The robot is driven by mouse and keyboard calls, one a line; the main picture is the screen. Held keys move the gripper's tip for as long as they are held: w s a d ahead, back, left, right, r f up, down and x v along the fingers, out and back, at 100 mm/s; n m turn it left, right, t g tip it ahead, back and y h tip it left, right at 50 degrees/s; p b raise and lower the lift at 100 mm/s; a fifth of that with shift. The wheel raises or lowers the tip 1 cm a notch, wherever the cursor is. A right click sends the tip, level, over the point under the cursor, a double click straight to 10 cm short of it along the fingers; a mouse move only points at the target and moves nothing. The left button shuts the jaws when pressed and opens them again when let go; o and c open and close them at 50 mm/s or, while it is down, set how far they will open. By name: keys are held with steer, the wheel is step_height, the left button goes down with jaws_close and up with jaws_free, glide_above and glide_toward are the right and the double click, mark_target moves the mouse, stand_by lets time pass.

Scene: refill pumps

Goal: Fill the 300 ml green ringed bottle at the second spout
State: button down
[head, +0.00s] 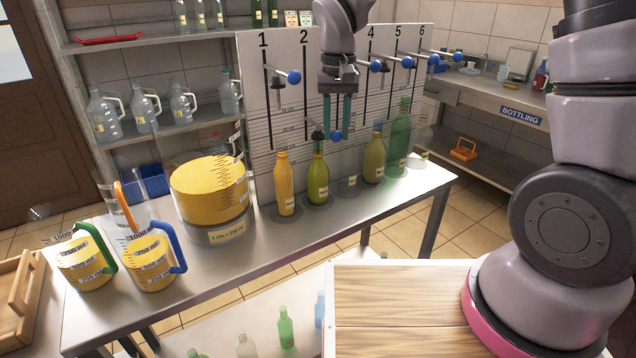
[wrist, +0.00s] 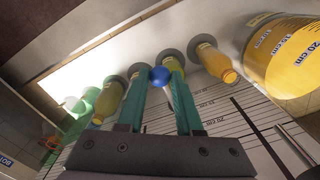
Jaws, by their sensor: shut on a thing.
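My gripper (head: 337,128) points down in front of the numbered panel, its two teal fingers around a blue knob (head: 336,136). The knob sits well below the other blue knobs and appears to belong to the second spout's lever. In the wrist view the same knob (wrist: 158,76) lies between the fingertips of my gripper (wrist: 155,82). A green bottle (head: 317,182) with a pale label stands upright under the second spout, left of the knob. It looks yellow-green inside; the exact level is hard to read. My gripper hides the number 3.
On the steel counter (head: 330,222) stand an orange-filled bottle (head: 283,185), an olive bottle (head: 374,158), a tall green bottle (head: 399,140), a large yellow-filled tank (head: 210,195) and two jugs, one blue-handled (head: 152,262), one green-handled (head: 88,262). The counter's front strip is clear.

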step_height(320, 180, up, 14)
steer(key=shift+f, duration=0.2)
steer(key=c, duration=0.9)
jaws_free()
steer(key=shift+r, duration=0.25)
steer(key=o, duration=0.4)
steer(key=shift+f, duration=0.1)
step_height(320, 180, up, 18)
steer(key=shift+f, duration=0.1)
